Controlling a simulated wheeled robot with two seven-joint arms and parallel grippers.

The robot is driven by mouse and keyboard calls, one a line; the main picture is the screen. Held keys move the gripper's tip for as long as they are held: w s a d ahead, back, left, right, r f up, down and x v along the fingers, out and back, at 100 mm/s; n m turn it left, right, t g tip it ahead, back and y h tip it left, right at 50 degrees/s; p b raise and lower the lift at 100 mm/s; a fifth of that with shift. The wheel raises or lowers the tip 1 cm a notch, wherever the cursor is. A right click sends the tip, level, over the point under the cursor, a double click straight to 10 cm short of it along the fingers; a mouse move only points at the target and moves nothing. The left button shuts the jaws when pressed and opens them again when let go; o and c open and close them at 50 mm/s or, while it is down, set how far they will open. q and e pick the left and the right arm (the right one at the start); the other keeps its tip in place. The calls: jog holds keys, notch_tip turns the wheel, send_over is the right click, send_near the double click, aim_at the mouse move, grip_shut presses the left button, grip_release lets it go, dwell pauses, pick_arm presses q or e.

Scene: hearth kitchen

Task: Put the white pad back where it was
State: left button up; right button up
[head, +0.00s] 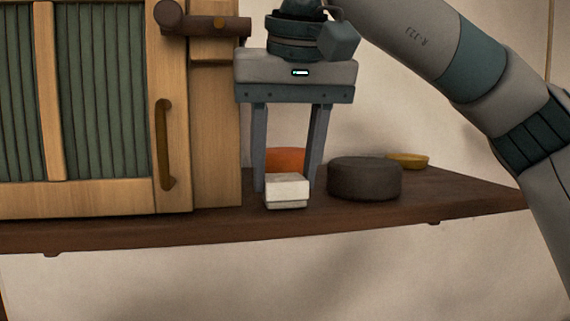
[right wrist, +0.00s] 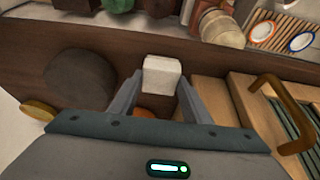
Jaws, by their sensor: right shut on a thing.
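The white pad (head: 287,188) is a small pale block. My right gripper (head: 285,187) points down over the wooden shelf and is shut on the pad, with one finger at each side. In the right wrist view the pad (right wrist: 161,77) sits between the fingertips (right wrist: 160,88), in front of the dark brown shelf. The pad is close to the shelf's front part; I cannot tell whether its underside touches the wood. My left gripper is not in view.
On the shelf (head: 430,203), an orange round thing (head: 285,157) is partly hidden behind the pad. A dark grey round thing (head: 365,179) stands to the right, with a yellow dish (head: 408,160) behind. A cabinet with green panels and a handle (head: 163,145) is close on the left.

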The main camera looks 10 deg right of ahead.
jog(key=shift+f, duration=0.15)
jog(key=o, duration=1.1)
jog(key=shift+w, duration=0.15)
jog(key=v, duration=1.2)
